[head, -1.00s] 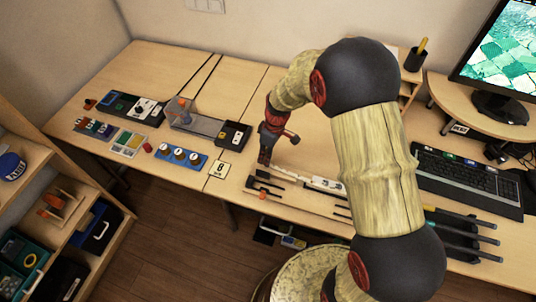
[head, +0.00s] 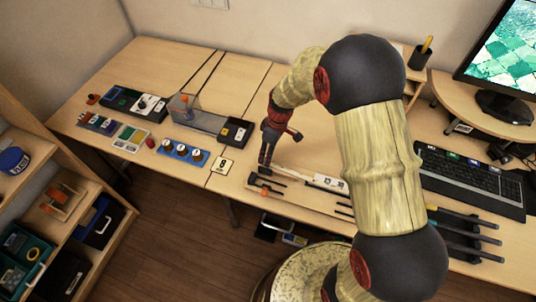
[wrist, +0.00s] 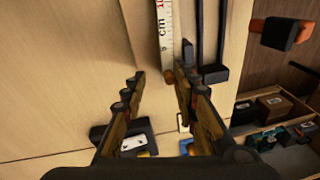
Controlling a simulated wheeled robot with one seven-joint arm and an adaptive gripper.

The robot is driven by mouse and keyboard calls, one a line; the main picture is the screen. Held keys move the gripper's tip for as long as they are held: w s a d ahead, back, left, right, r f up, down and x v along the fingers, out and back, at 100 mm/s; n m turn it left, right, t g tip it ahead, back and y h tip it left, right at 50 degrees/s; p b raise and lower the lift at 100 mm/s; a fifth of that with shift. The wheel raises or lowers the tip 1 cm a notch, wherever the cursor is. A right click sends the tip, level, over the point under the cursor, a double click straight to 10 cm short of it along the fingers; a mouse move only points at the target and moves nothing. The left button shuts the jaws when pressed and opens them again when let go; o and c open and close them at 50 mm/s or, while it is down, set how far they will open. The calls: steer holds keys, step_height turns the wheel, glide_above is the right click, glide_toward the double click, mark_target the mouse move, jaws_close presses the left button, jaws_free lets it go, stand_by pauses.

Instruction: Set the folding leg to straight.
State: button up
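A white strip marked in cm (wrist: 163,30), like a rule, runs down from the top of the wrist view and ends in a brown tip. It lies along the table's front in the head view (head: 329,182). I cannot tell which part is the folding leg or at what angle it stands. My gripper (wrist: 160,78) is open, its fingers apart. In the wrist view the brown tip shows between the fingertips, closer to the right one; I cannot tell whether they touch. In the head view my gripper (head: 264,168) points down at the strip's left end.
Black bars (wrist: 208,45) lie right beside the strip. An orange-and-black piece (wrist: 281,33) is further right. The table behind the strip is mostly clear.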

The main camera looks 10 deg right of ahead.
step_height(320, 180, up, 12)
steer(key=d, duration=0.2)
steer(key=shift+w, duration=0.15)
steer(key=shift+d+f, duration=0.1)
stand_by(0.6)
steer(key=m, duration=0.5)
glide_above(280, 169)
steer(key=s+d+r+m+t+h, duration=0.1)
steer(key=s+r+m+t, duration=0.3)
steer(key=s+r, duration=1.4)
steer(key=shift+d+r+m+t+h, duration=0.4)
steer(key=shift+r+t+h, duration=0.1)
steer(key=shift+r+t, duration=0.4)
